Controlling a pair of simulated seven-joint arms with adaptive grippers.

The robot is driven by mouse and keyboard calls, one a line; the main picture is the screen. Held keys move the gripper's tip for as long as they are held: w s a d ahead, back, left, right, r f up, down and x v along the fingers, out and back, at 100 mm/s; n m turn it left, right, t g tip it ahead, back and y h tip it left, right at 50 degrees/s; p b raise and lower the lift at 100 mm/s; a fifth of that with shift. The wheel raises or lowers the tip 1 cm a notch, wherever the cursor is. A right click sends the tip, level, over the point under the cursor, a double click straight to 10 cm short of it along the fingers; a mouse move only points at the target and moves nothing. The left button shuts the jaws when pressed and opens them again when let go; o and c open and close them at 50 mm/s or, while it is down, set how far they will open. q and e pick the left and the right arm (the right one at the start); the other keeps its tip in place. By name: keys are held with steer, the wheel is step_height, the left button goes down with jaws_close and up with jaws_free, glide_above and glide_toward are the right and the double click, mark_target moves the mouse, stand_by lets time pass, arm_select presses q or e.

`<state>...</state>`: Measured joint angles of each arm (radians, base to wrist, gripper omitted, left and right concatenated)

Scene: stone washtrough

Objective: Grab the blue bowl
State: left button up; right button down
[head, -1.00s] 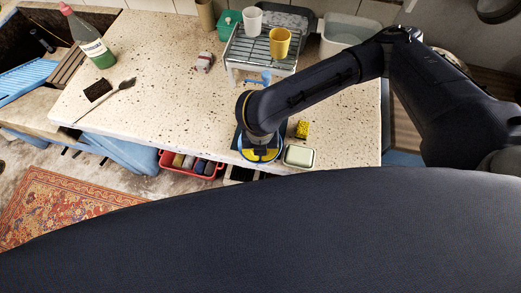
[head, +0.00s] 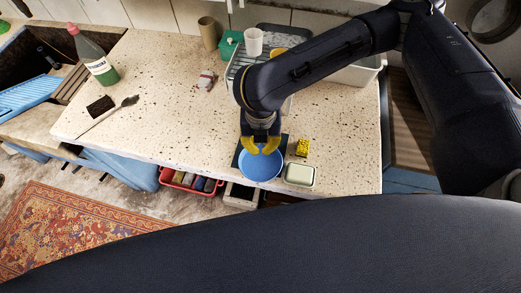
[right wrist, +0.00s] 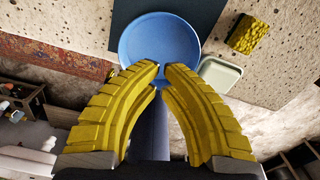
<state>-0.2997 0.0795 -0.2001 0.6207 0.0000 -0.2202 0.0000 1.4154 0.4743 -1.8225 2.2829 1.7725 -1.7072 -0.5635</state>
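The blue bowl (head: 261,166) sits upright on a dark square mat (head: 238,158) near the front edge of the speckled counter. It also shows in the right wrist view (right wrist: 158,40), just past the fingertips. My right gripper (head: 261,150) has yellow fingers, parted with a gap between the tips. They overlap the far rim of the bowl in the head view; I cannot tell whether they touch it. In the right wrist view the fingertips (right wrist: 162,68) lie across the rim, with nothing clearly held. My left gripper is not in view.
A yellow sponge (head: 302,147) and a pale soap dish (head: 299,175) lie right of the bowl. A drying rack, partly hidden by my arm, holds a white cup (head: 253,42). A green bottle (head: 97,60) and a brush (head: 108,115) are at left.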

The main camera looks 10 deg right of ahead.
steer(key=shift+r, duration=0.35)
steer(key=c, duration=1.8)
jaws_free()
steer(key=shift+r, duration=0.3)
steer(key=shift+o, duration=0.3)
steer(key=shift+c, duration=0.4)
